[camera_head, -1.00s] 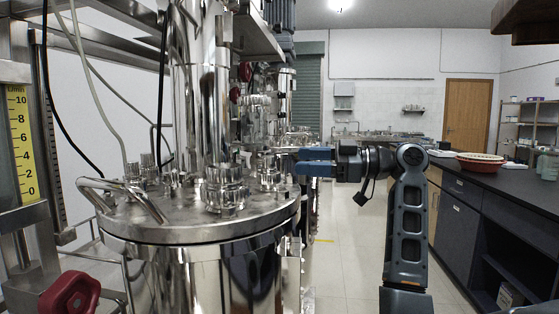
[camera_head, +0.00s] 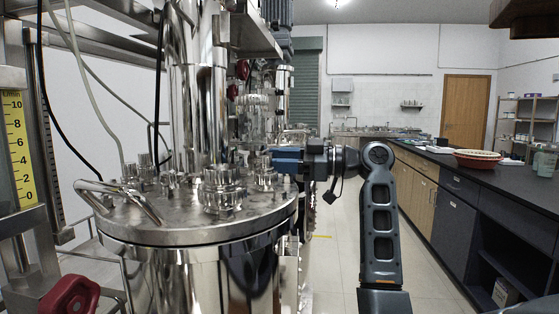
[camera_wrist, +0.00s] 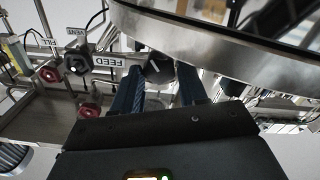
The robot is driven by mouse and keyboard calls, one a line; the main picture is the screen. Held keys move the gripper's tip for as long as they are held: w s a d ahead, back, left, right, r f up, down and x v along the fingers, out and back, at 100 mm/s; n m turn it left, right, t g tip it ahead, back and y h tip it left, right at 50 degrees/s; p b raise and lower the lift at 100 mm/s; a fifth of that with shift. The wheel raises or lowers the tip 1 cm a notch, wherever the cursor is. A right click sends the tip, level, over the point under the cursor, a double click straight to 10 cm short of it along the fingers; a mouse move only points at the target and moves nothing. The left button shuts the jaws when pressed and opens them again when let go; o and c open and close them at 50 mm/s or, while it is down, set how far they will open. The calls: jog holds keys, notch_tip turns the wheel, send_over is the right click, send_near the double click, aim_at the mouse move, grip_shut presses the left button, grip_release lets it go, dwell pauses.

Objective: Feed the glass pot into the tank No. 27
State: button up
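A large polished steel tank (camera_head: 210,232) with a flat lid stands at the left in the head view. No number is readable on it. A clear glass-like vessel (camera_head: 255,118) stands behind the lid fittings; I cannot tell if it is the glass pot. My gripper (camera_head: 272,158) points left at the tank's right side, its tips hidden by fittings. In the wrist view my gripper (camera_wrist: 158,75) has its two blue fingers apart. A dark round knob (camera_wrist: 158,68) with a white mark sits between the fingertips, beside a FEED label (camera_wrist: 108,60); contact is unclear.
A dark knob (camera_wrist: 77,60) by a VENT label and a red knob (camera_wrist: 50,74) sit left of the fingers. A curved steel rim (camera_wrist: 210,50) passes close above them. A dark counter (camera_head: 440,158) with a red-rimmed bowl (camera_head: 477,158) lies right; the aisle floor is clear.

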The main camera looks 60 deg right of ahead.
jog(key=c, duration=0.6)
jog(key=shift+c, duration=0.2)
jog(key=m+p, duration=0.3)
jog(key=m, duration=0.1)
jog(key=shift+r+m, duration=0.15)
jog(key=shift+m, duration=0.15)
jog(key=shift+d+m+p, duration=0.1)
jog(key=shift+m+p, duration=0.8)
jog(key=shift+m, duration=0.5)
jog(key=o, duration=1)
jog(key=shift+o, duration=0.2)
